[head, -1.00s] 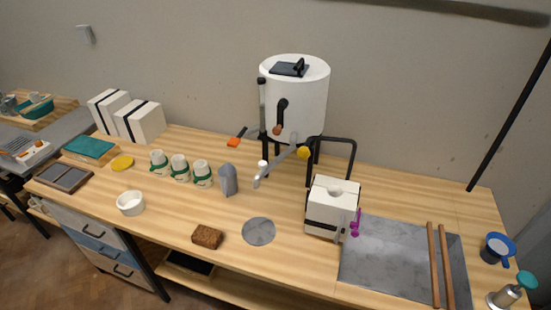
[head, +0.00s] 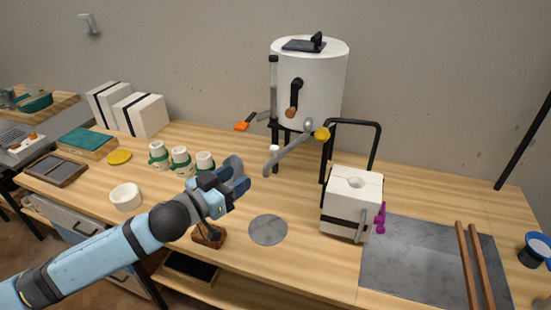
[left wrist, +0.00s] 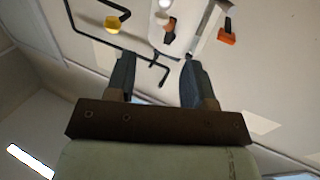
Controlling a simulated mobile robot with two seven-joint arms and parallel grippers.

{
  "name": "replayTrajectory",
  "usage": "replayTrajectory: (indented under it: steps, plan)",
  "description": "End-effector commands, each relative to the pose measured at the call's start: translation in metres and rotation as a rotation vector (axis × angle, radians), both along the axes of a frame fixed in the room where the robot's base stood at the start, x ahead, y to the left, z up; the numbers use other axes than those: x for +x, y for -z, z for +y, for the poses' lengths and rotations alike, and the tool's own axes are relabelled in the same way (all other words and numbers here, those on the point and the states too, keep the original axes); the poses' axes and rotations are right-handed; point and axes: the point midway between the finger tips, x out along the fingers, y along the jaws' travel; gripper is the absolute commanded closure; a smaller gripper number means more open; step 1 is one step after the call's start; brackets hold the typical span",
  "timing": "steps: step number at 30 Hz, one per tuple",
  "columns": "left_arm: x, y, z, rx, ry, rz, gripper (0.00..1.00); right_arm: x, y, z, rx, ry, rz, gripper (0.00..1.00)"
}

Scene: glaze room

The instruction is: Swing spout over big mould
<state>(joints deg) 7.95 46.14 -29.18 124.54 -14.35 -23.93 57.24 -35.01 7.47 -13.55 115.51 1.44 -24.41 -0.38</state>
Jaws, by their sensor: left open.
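The grey spout (head: 288,152) reaches out from the white tank (head: 308,85) toward the front left, its end hanging over bare bench. A yellow knob (head: 322,134) sits near its tank end. The big mould (head: 340,206), a white block with a dark strap and a hole on top, stands to the right of the spout's end. My left gripper (head: 243,176) is open and empty, just left of the spout's end and apart from it. My right gripper is not in view.
A round grey disc (head: 268,229) lies in front of the spout. Green-banded cups (head: 181,162) and a brown block (head: 207,238) are near my left arm. A black bent rail (head: 352,122) rises behind the mould. A grey slab (head: 420,262) with wooden sticks (head: 476,262) lies right.

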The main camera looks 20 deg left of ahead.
Motion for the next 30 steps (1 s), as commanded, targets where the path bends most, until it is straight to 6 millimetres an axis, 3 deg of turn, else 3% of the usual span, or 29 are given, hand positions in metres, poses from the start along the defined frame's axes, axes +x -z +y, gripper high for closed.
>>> replayTrajectory:
  steps: [8, 24, 30]
  plan:
    - [0.014, -0.013, -0.001, -0.010, 0.006, -0.020, 0.51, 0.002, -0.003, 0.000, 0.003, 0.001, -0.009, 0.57]
    - [0.105, -0.013, -0.043, -0.009, 0.005, -0.019, 0.51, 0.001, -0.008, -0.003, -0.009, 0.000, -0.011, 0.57]
    - [0.125, -0.012, -0.052, -0.010, 0.005, -0.017, 0.51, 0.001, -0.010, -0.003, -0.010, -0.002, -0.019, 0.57]
